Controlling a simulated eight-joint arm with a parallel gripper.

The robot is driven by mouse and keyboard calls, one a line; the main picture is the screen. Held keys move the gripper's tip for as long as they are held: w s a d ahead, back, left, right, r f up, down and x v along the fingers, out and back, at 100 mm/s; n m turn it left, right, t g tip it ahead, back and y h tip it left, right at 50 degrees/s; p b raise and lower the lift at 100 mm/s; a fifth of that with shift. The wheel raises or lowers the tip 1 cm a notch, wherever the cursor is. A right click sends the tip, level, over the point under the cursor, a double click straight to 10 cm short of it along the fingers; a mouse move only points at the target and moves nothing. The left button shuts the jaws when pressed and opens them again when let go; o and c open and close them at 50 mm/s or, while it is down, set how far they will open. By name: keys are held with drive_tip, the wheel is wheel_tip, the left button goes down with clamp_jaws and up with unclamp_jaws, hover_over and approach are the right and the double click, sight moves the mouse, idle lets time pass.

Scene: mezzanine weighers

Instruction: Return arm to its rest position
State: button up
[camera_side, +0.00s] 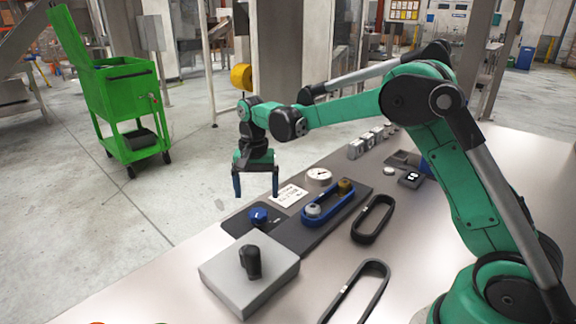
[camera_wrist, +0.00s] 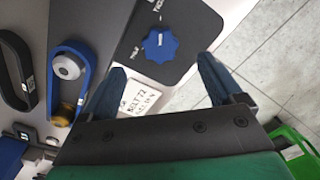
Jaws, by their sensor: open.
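My gripper (camera_side: 256,190) is open and empty, pointing down above the far edge of the table (camera_side: 205,246). Its two blue fingers also show spread apart in the wrist view (camera_wrist: 158,92). Below and near it are a blue knob (camera_side: 258,215) on a dark panel, a white label card (camera_side: 290,195) and a blue belt loop around two pulleys (camera_side: 333,207). In the wrist view the blue knob (camera_wrist: 160,44) lies beyond the fingertips, apart from them. The gripper touches nothing that I can see.
A grey box with a black knob (camera_side: 250,270) stands at the table's front. Black loops (camera_side: 374,219) and a round gauge (camera_side: 319,176) are on the table. A green cart (camera_side: 128,110) stands on the floor behind. The air around the gripper is free.

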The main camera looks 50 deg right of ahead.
drive_tip(key=s+a+r+n+t, duration=0.25)
drive_tip(key=s+r+n, duration=0.25)
drive_tip(key=s+r, duration=0.3)
drive_tip(key=s+a+f+n+t, duration=0.1)
drive_tip(key=s+n+t, duration=0.3)
drive_tip(key=s, duration=0.4)
drive_tip(key=shift+s+f+n, duration=0.15)
drive_tip(key=shift+f+n, duration=0.15)
drive_tip(key=shift+t, duration=0.25)
